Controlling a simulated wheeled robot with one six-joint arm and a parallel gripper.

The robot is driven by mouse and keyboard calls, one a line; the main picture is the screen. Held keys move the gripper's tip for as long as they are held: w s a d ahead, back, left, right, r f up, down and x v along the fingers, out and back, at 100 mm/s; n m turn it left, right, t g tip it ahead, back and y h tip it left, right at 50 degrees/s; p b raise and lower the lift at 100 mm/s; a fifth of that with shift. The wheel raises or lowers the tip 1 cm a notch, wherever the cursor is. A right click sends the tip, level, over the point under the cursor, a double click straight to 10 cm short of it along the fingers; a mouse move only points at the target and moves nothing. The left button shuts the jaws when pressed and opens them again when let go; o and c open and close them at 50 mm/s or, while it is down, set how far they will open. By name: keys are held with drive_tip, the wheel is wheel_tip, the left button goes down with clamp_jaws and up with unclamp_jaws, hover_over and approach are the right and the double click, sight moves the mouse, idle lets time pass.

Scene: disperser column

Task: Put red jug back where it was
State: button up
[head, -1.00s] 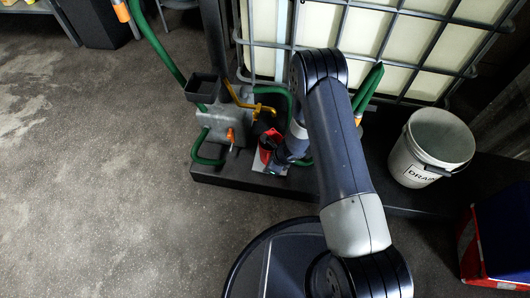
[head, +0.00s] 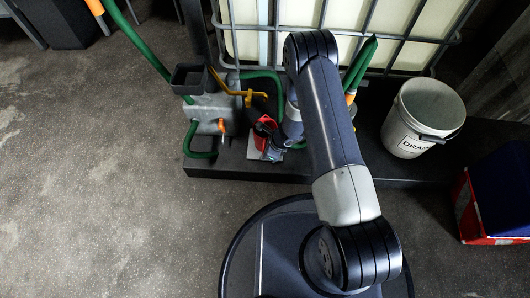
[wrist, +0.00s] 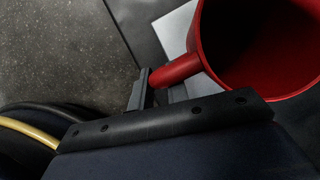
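The red jug (head: 264,130) stands at or just above a pale plate (head: 253,149) on the dark platform, below and beside the yellow tap. In the wrist view the jug (wrist: 270,60) fills the upper right, with its open mouth showing and the inside dark red. Its handle (wrist: 176,70) runs left to my gripper's fingers. My gripper (head: 273,152) is at the jug's near side and looks shut on the handle; the wrist view shows the fingers (wrist: 150,92) against it. Whether the jug's base touches the plate is hidden.
The yellow tap (head: 235,92) and grey dispenser body (head: 210,115) with green hoses stand left of the jug. A caged tank (head: 390,40) is behind. A white drain bucket (head: 425,118) is on the platform's right. A red and blue box (head: 497,195) is farther right. The floor left is clear.

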drive_tip(key=o, duration=0.4)
drive_tip(key=shift+r, duration=0.1)
drive_tip(key=p+v, duration=0.4)
drive_tip(key=v, duration=0.8)
drive_tip(key=shift+s, duration=0.1)
